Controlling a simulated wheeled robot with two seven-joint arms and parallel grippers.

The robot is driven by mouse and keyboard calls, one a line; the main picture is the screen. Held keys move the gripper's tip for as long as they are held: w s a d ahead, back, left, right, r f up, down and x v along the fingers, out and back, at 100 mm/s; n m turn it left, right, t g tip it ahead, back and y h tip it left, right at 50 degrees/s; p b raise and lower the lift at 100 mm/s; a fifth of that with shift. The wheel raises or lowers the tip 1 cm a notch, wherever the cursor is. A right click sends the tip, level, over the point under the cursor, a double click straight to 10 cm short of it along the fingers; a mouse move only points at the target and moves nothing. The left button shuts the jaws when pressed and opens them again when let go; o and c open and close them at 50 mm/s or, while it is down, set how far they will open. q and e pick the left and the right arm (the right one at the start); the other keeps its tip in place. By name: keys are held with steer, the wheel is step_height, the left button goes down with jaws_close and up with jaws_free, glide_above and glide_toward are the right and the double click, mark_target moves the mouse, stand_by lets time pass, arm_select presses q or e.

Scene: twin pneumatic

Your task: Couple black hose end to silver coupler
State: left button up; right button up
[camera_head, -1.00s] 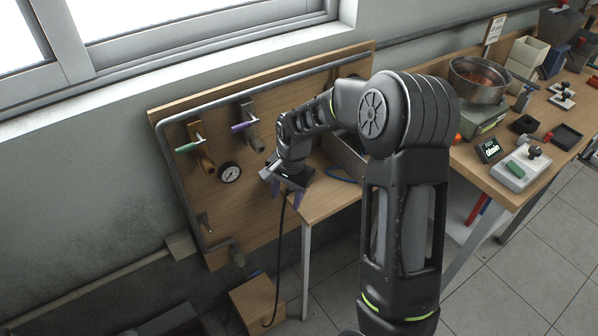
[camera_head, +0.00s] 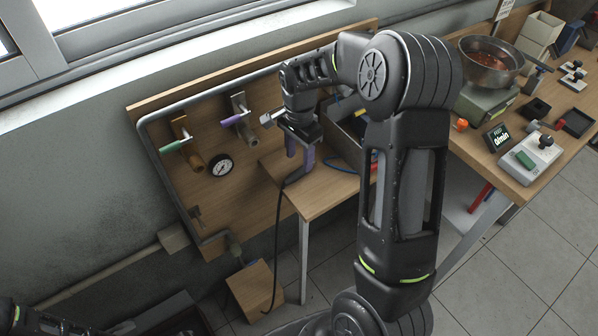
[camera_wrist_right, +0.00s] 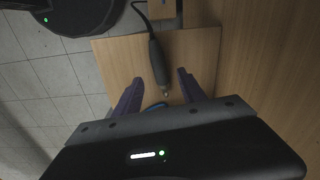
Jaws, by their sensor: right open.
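The silver coupler (camera_head: 250,134) is on the wooden board, below the purple-handled valve (camera_head: 238,118). The black hose (camera_head: 278,215) hangs over the front edge of the small wooden table. Its black end (camera_wrist_right: 157,62), with a small metal tip, shows in the right wrist view, ahead of my fingers and pointing towards the gap between them. My right gripper (camera_head: 298,165) is open, with purple fingers; it also shows in the right wrist view (camera_wrist_right: 160,90). Nothing is clamped between the fingers. In the head view the fingers partly hide the hose end. My left gripper is out of view.
A brass coupler (camera_head: 191,158) with a green-handled valve (camera_head: 174,146) is left of the silver one. The small table (camera_head: 322,190) has a bare front area and a bin behind my arm. A wooden box (camera_head: 255,290) stands on the floor.

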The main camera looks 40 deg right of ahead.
mark_target(299, 171)
steer(key=shift+f+p, duration=0.8)
steer(key=shift+f, duration=1.85)
jaws_close()
